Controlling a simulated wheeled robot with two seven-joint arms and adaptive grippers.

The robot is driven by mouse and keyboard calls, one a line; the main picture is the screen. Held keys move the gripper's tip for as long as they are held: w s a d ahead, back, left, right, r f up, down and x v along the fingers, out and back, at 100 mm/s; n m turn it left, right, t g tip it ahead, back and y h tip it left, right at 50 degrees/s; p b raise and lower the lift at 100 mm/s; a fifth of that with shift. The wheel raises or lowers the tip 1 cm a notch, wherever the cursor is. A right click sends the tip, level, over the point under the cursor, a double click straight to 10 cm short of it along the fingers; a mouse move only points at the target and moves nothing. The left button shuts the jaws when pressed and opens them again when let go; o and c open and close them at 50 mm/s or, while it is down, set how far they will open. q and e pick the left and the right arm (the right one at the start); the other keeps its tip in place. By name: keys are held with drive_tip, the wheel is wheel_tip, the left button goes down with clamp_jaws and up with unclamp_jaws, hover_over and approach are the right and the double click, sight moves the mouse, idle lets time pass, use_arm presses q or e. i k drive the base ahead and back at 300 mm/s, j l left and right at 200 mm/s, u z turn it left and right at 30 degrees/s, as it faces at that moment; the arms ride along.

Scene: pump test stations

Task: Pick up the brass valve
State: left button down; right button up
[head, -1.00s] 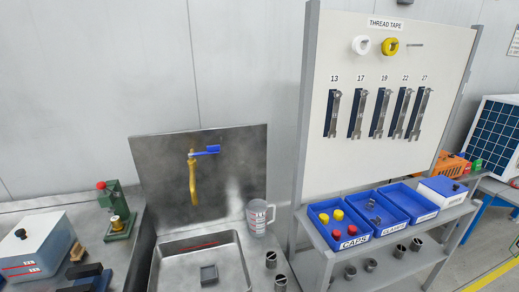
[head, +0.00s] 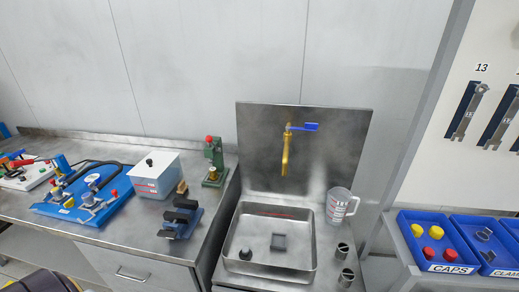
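No loose brass valve is clear to me in the head view. A brass tap (head: 285,160) with a blue lever is fixed to the steel splash plate above the sink. A small brass-coloured piece (head: 212,175) sits low on the green stand (head: 218,155) with a red knob, left of the sink; it is too small to tell what it is. Neither of my grippers is in view.
The steel sink (head: 247,215) holds a dark square piece and a dark round piece. A measuring jug (head: 339,205) stands right of it. A grey-white box (head: 156,176), dark clamp block (head: 179,219) and blue fixture (head: 85,195) are on the left bench. Blue bins (head: 447,268) are right.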

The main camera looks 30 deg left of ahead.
sight(213, 176)
drive_tip(key=u, duration=1.3)
drive_tip(key=j+z, duration=0.9)
drive_tip(key=j, duration=0.15)
drive_tip(key=k+j+z, duration=0.1)
drive_tip(key=j+z, duration=0.35)
drive_tip(key=k+j+z, duration=0.2)
drive_tip(key=j+z, duration=0.25)
drive_tip(key=j, duration=0.1)
